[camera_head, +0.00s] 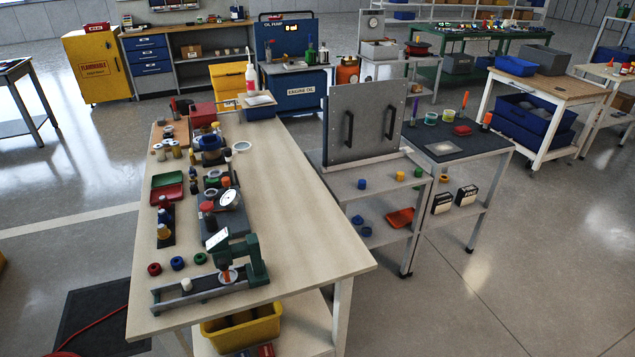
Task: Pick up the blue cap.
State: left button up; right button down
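A small blue ring-shaped cap (177,263) lies on the near part of the long beige workbench (305,240). It sits in a row between a red cap (154,269) and a green cap (200,258), apart from both. Other small blue cap-like pieces stand on the grey shelf cart: one on the upper shelf (362,184) and two on the lower shelf (357,220). I cannot tell which blue piece the task means. Neither of my grippers is in view.
A green press-like device (256,262) on a grey rail (172,299) stands just in front of the cap row. Dark trays with bottles and parts crowd the bench's left and middle. The bench's right side is clear. A yellow bin (241,330) sits below.

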aim_at(362, 183)
jog(key=i+l+u, duration=0.25)
jog(key=u, duration=0.25)
jog(key=i+l+u, duration=0.15)
jog(key=l+u, duration=0.35)
jog(key=i+l+u, duration=0.2)
jog(key=l, duration=0.35)
jog(key=l+u, duration=0.2)
jog(key=l, duration=0.3)
jog(key=l+u, duration=0.2)
jog(key=l, duration=3.35)
jog(key=i+u, duration=0.05)
